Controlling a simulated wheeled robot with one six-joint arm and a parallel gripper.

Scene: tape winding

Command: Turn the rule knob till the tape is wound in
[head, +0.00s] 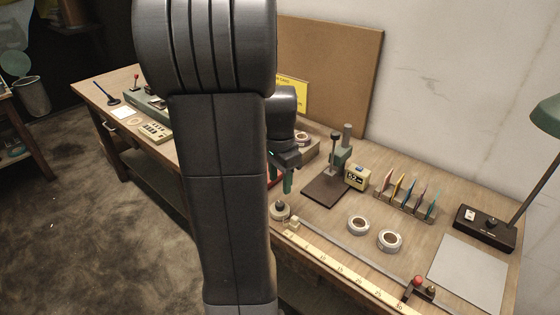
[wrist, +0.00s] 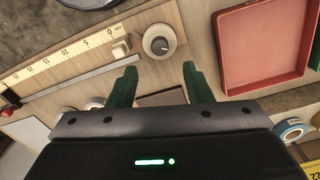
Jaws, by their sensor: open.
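The rule knob (head: 280,210) is a round pale dial on the bench near its front edge. In the wrist view the knob (wrist: 160,41) shows a grey centre just beyond my fingertips. A cream numbered tape (head: 345,270) runs from beside the knob along the front edge to the right; it also shows in the wrist view (wrist: 62,58), its 0 end nearest the knob. My gripper (head: 287,188) is above the knob. My arm hides part of the bench in the head view.
A grey rail (head: 350,251) runs beside the tape, with a cream block (wrist: 121,48) at its knob end and a red-topped piece (head: 417,284) at the other. A red tray (wrist: 262,92) lies near the knob. Two tape rolls (head: 390,241) and a stand (head: 325,190) are behind.

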